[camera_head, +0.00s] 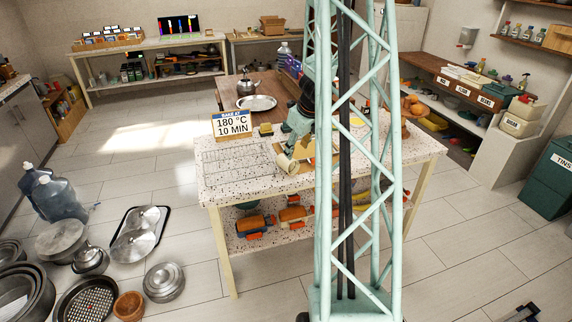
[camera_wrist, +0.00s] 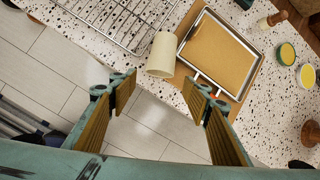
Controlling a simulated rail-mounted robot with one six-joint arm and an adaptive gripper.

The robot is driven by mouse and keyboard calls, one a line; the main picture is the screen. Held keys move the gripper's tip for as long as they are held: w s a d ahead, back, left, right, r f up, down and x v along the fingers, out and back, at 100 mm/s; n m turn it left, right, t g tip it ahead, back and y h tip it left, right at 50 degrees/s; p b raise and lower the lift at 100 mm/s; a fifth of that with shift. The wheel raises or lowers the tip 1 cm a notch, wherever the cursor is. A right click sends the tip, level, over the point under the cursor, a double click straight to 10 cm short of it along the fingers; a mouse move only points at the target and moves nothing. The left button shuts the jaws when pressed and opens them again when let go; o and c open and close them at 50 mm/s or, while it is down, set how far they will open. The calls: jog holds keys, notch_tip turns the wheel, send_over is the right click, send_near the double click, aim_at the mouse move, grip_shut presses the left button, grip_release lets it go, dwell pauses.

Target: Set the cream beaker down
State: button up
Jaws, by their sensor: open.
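The cream beaker (camera_head: 287,164) appears to lie tipped on its side at the front edge of the speckled table (camera_head: 235,178). In the wrist view the beaker (camera_wrist: 163,54) sits just beyond the fingertips, between a wire rack and a framed tan board. My gripper (camera_wrist: 157,83) is open and empty, with a finger to each side of the line toward the beaker. In the head view my arm column hides part of the table, and the fingers are hard to make out beside the beaker.
The wire rack (camera_wrist: 125,18) lies left of the beaker and the tan board in its metal frame (camera_wrist: 218,52) lies right. Small yellow-topped pots (camera_wrist: 286,54) stand farther right. A sign reading 180 °C 10 MIN (camera_head: 232,125) stands at the table's back edge.

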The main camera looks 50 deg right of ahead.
jog(key=b, duration=0.3)
send_near(292, 172)
jog(key=shift+w+d+f, duration=0.1)
jog(key=shift+w+d, duration=0.3)
jog(key=shift+w, duration=0.45)
jog(key=shift+f, duration=0.1)
jog(key=shift+b+x, duration=0.85)
jog(key=shift+x, duration=1.7)
jog(key=shift+d, duration=0.1)
jog(key=shift+c, duration=0.7)
jog(key=c, duration=0.5)
